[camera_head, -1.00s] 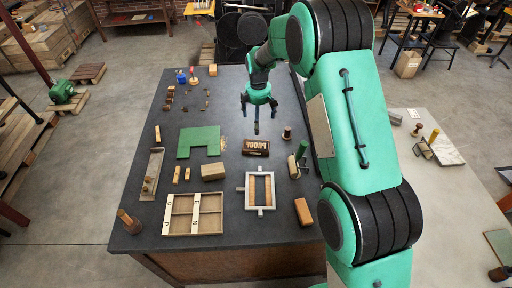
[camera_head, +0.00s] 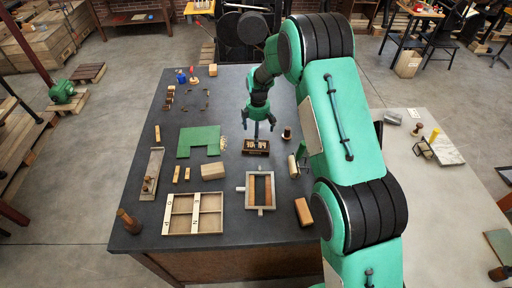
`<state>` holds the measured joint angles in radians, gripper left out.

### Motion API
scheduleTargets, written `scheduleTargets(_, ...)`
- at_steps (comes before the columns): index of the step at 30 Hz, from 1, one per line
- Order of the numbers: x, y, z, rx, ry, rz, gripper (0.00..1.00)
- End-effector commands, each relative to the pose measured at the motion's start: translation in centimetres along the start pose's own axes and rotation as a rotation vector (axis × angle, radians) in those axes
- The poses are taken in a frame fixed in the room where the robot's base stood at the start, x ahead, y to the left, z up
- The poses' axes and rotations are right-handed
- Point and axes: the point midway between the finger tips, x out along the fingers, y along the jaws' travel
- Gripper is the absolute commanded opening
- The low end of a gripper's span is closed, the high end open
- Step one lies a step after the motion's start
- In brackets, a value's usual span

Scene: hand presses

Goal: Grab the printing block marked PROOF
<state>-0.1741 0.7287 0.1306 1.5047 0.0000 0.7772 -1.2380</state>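The printing block marked PROOF (camera_head: 257,151) is a dark brown block with pale mirrored lettering on its upper side. It lies on the dark table top, right of the green notched plate. My gripper (camera_head: 263,132) points down at the block's far edge, its fingers apart. I cannot tell whether the fingers touch the block.
A grey frame with wooden bars (camera_head: 260,206) lies in front of the block. A roller (camera_head: 293,165) and a small stamp (camera_head: 287,133) stand to its right. A grey-brown block (camera_head: 213,171) and a compartment tray (camera_head: 193,235) lie to the left.

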Motion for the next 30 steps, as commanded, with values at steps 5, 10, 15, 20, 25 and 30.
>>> scheduleTargets(5, 0.0, 0.0, 0.0, 0.000, 0.000, 0.000, 1.00)
scheduleTargets(10, 0.3, 0.0, -0.1, 0.000, 0.000, -0.001, 1.00)
scheduleTargets(15, 1.6, 0.0, -0.3, 0.000, -0.001, -0.003, 1.00)
scheduleTargets(20, 3.2, 0.1, -0.8, 0.000, -0.001, -0.002, 1.00)
scheduleTargets(25, 4.8, 0.1, -0.7, 0.000, 0.000, -0.001, 1.00)
scheduleTargets(30, 5.2, 0.1, -0.7, 0.000, 0.000, 0.000, 1.00)
